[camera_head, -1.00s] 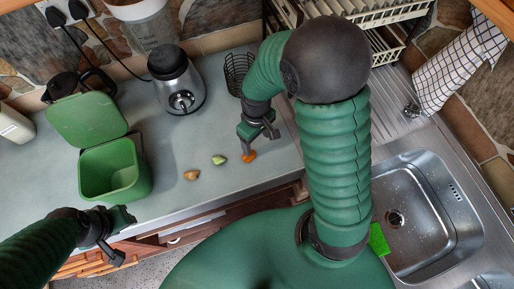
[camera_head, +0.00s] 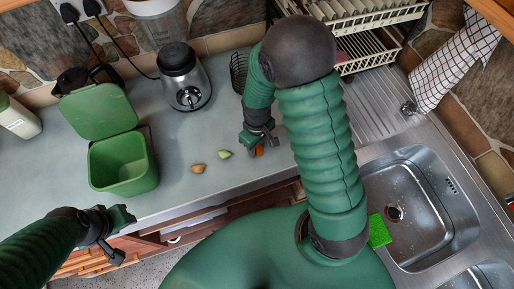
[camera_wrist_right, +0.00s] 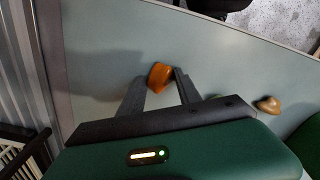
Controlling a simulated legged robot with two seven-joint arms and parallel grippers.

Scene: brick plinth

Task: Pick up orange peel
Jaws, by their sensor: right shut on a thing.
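The orange peel (camera_head: 259,151) is a small orange piece at the fingertips of my right gripper (camera_head: 256,146), over the counter. In the right wrist view the peel (camera_wrist_right: 159,76) sits between the two dark fingertips (camera_wrist_right: 162,80), which are shut on it. I cannot tell whether it still touches the counter. My left gripper (camera_head: 120,236) is at the lower left, in front of the counter edge; its fingers are apart and empty.
A brown scrap (camera_head: 198,169) and a green scrap (camera_head: 224,154) lie left of the peel. A green bin (camera_head: 151,176) with its lid up stands further left. A blender (camera_head: 184,80) and wire basket (camera_head: 239,72) stand behind. The sink (camera_head: 430,220) is right.

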